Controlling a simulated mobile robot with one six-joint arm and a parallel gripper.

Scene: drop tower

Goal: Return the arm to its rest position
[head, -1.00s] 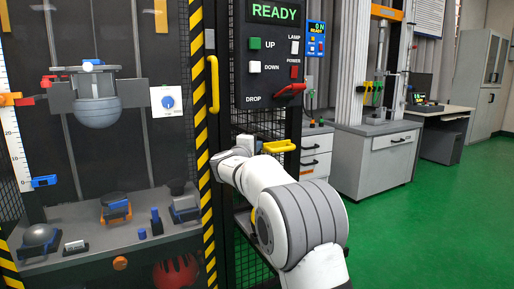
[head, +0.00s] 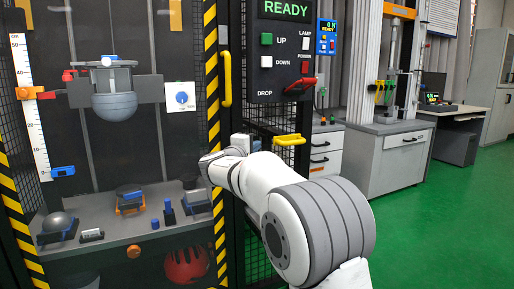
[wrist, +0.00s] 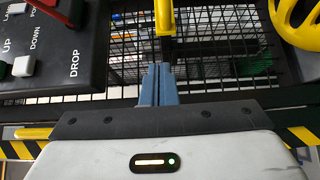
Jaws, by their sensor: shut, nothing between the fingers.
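My arm (head: 300,215) reaches from the lower right toward the drop tower in the head view. Its far end is folded near the tower's right post, and the fingertips are hidden there. In the wrist view my gripper (wrist: 157,72) is shut, its two blue-grey fingers together with nothing between them. A yellow handle (wrist: 165,20) lies just beyond the fingertips in that view; I cannot tell whether they touch. The control panel (head: 284,50) with its READY display stands above the arm. The red DROP lever (head: 300,86) is at its lower right.
A yellow-black striped post (head: 212,120) and wire mesh stand close to the arm. The tower bay holds a grey hemisphere (head: 115,105) on a carriage and several small items on its shelf (head: 110,250). Green floor (head: 440,220) at right is clear.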

